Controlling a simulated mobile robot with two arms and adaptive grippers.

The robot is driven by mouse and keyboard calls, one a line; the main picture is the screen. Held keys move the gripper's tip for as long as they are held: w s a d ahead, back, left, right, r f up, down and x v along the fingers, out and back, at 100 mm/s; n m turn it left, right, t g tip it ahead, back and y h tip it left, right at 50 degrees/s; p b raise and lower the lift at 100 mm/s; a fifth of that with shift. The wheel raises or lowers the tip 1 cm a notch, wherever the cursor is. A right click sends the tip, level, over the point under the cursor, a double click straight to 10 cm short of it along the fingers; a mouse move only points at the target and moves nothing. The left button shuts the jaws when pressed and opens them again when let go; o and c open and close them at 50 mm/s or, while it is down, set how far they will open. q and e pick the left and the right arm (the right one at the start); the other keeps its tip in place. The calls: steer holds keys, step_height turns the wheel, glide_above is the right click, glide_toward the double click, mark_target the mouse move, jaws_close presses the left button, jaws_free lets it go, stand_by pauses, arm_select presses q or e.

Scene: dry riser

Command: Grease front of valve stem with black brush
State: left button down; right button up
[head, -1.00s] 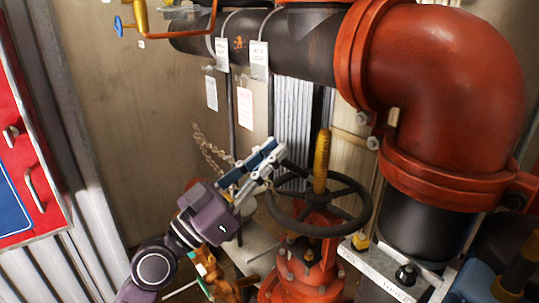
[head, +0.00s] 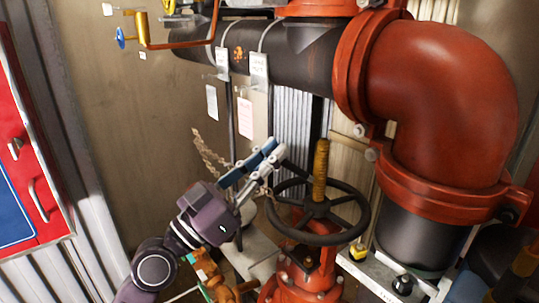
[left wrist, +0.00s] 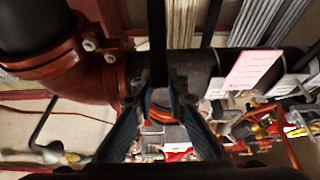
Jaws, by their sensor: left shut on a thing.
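The valve stem (head: 321,172) is a yellowish, threaded upright rod rising through the hub of a dark handwheel (head: 352,231) on a red valve body (head: 297,284). My left gripper (head: 277,149) is left of the stem, near its height in the head view and apart from it in the picture. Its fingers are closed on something. In the left wrist view a dark straight bar (left wrist: 157,45) lies between the fingertips (left wrist: 157,92); it looks like the black brush, but its bristles cannot be made out. My right gripper is not in view.
A large red elbow pipe (head: 455,90) with flanges stands to the right, joined to a black horizontal pipe (head: 300,62). A chain (head: 212,155) hangs behind my left gripper. Tags (head: 259,69) hang from the pipe. A red and blue cabinet (head: 25,160) is at far left.

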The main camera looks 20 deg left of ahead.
arm_select(q)
steer(key=shift+r+p, duration=1.15)
steer(key=shift+r, duration=0.25)
steer(key=shift+r+p, duration=0.85)
steer(key=shift+r, duration=0.05)
steer(key=shift+r+p, duration=0.4)
steer(key=shift+r, duration=0.05)
